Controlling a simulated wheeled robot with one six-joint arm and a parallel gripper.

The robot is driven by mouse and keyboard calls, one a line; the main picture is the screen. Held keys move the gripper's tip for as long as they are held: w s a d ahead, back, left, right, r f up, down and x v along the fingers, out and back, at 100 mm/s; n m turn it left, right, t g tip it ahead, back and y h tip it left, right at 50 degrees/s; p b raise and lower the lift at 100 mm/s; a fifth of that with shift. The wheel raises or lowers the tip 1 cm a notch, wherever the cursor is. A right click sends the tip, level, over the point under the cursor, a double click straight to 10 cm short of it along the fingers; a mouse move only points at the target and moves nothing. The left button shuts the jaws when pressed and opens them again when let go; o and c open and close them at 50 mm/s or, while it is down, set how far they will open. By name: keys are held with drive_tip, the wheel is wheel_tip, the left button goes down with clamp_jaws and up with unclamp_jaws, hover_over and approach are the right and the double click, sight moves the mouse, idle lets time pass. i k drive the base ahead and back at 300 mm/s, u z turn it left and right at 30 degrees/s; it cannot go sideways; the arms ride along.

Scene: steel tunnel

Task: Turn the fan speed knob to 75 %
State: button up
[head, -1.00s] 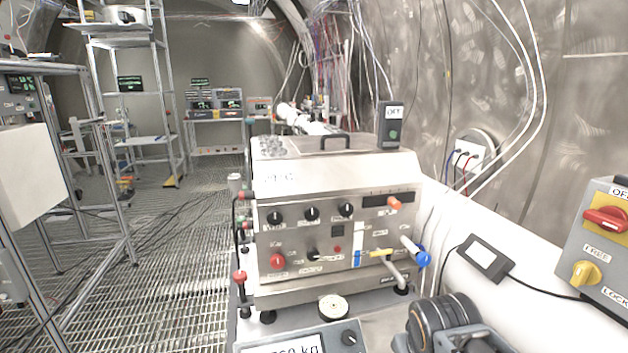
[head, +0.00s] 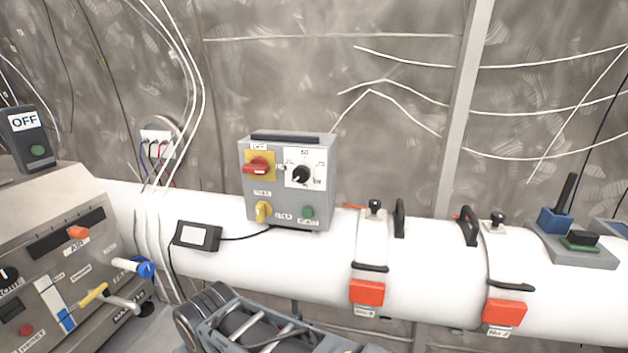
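A grey control box (head: 287,205) sits on the white pipe against the wall, in the middle of the head view. A black rotary knob (head: 301,174) with a light pointer mark is on a white dial plate at the box's upper right. The scale print around it is too small to read surely, so I cannot tell its setting. Part of my arm shows at the bottom edge, below the box. My gripper is not in view.
Clamps with orange-red blocks (head: 367,291) and black handles are on the white pipe (head: 435,265) at right. A steel machine (head: 62,265) stands at left. The space before the box's face looks clear.

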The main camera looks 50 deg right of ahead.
sight(301, 174)
drive_tip(key=z, duration=0.7)
drive_tip(key=k, duration=0.4)
drive_tip(key=z, duration=0.45)
drive_tip(key=i, duration=0.5)
drive_tip(key=u, duration=0.15)
drive_tip(key=k, duration=0.8)
drive_tip(key=z, duration=0.65)
drive_tip(key=i, duration=0.55)
drive_tip(key=u, duration=0.65)
